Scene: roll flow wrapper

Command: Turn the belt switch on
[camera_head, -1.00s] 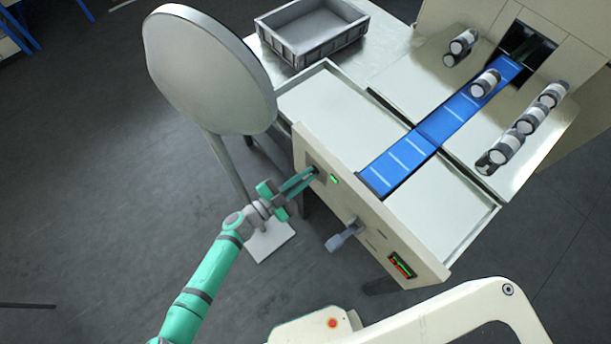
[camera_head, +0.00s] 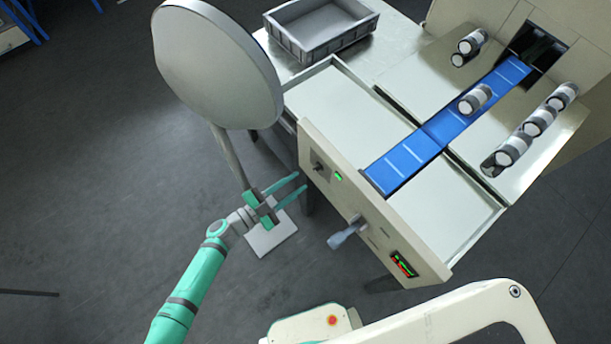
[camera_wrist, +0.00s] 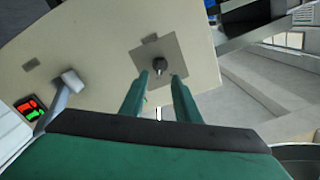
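The belt switch (camera_head: 318,167) is a small dark knob on a grey square plate at the left end of the cream front panel. A lit green indicator (camera_head: 338,176) is just right of it. In the wrist view the switch (camera_wrist: 159,65) stands just beyond the fingertips, with its pointer mark hard to read. My gripper (camera_head: 302,185) is in front of the panel, a short way off the switch. Its two green fingers are apart with nothing between them; they also show in the wrist view (camera_wrist: 159,80). The blue belt (camera_head: 408,160) carries one roll (camera_head: 475,98).
A grey lever handle (camera_head: 347,234) sticks out of the panel, with a red and green display (camera_head: 403,264) to its right. A grey crate (camera_head: 318,30) sits behind. Several rolls lie beside the belt.

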